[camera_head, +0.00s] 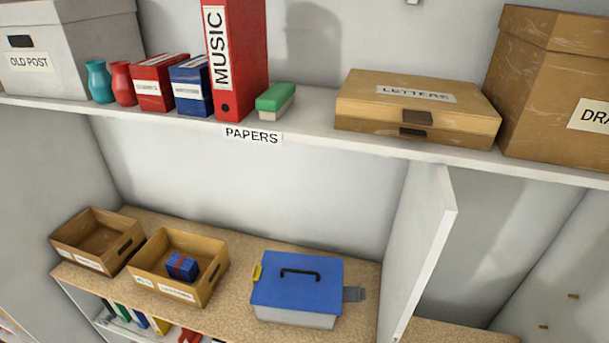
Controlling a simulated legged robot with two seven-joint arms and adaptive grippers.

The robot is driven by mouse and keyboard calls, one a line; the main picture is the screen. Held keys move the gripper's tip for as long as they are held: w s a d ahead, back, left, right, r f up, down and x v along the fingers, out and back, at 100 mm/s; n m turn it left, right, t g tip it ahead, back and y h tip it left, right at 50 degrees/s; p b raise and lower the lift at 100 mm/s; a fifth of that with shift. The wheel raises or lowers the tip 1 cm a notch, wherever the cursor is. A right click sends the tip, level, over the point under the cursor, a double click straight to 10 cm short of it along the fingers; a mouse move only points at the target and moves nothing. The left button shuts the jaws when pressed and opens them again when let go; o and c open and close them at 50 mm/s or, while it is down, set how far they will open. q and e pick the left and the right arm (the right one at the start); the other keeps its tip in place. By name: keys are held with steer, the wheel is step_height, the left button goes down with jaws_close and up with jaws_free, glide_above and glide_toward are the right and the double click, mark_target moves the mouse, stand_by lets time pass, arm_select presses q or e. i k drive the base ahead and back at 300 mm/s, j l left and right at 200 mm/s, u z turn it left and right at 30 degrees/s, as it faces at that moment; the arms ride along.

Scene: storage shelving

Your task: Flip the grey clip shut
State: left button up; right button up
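The grey clip (355,294) sticks out flat from the right side of a box with a blue lid (297,291) and a pale grey body (294,318). The lid is down on the body and has a black handle (300,273) on top. A yellow clip (257,272) is at the box's left side and looks upright against the lid's edge. The box stands on the brown speckled shelf top. Neither of my grippers is in view.
A white upright panel (420,250) stands right of the grey clip, with a small gap. Two open cardboard trays (209,286) (90,225) stand left of the box. The upper shelf (330,128) holds binders and boxes.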

mark_target(356, 294)
steer(key=k+z, duration=0.35)
steer(key=k, duration=0.85)
steer(key=j, duration=0.05)
